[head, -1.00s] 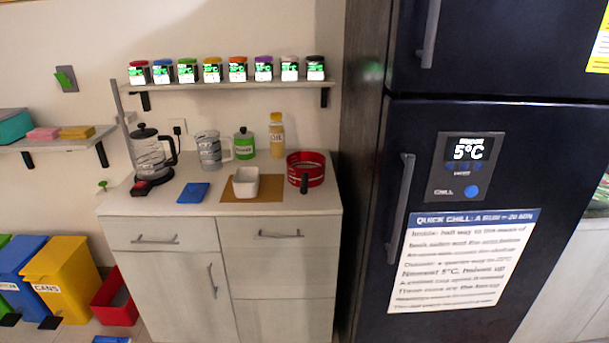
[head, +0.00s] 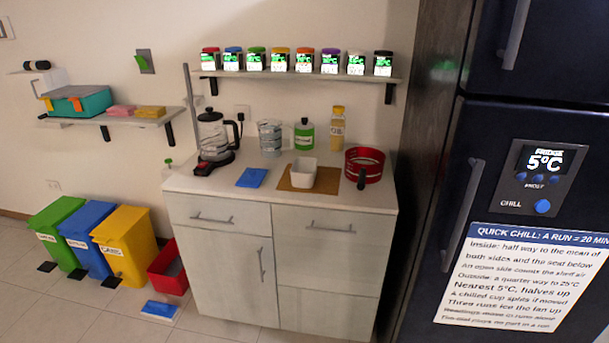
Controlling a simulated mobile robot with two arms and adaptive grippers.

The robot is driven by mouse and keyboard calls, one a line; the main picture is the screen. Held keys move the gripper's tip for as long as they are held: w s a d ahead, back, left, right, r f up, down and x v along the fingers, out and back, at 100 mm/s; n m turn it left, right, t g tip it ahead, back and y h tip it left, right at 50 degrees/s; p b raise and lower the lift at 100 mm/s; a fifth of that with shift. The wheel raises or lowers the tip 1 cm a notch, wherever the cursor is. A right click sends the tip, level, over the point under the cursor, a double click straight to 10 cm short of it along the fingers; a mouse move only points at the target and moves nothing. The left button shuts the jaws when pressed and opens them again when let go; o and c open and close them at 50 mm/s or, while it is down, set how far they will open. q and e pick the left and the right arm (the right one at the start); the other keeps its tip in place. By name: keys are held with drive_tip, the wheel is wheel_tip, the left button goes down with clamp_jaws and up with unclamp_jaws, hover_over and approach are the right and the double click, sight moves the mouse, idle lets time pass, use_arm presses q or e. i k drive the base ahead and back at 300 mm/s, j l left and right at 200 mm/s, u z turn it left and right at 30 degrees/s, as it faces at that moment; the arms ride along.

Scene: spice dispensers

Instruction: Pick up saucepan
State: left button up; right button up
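The red saucepan (head: 369,163) stands upright at the right end of the counter top (head: 337,201) in the head view. Its dark handle (head: 362,179) points toward the front of the counter. Neither of my grippers shows in the head view, and nothing is holding the saucepan.
A white square bowl (head: 302,174) on a brown mat is left of the saucepan. An oil bottle (head: 337,133) stands behind. A shelf of spice jars (head: 304,60) hangs above. The dark fridge (head: 480,150) rises at right. Bins (head: 124,245) and a red crate (head: 168,267) stand left of the cabinet.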

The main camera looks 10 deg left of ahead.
sight(363, 166)
drive_tip(key=i+j+z, duration=0.1)
drive_tip(key=j, duration=0.25)
drive_tip(key=i+j, duration=0.3)
drive_tip(key=i+j+z, duration=0.15)
drive_tip(key=j, duration=0.2)
drive_tip(key=i+j+z, duration=0.1)
drive_tip(key=j, duration=0.25)
drive_tip(key=i, duration=0.1)
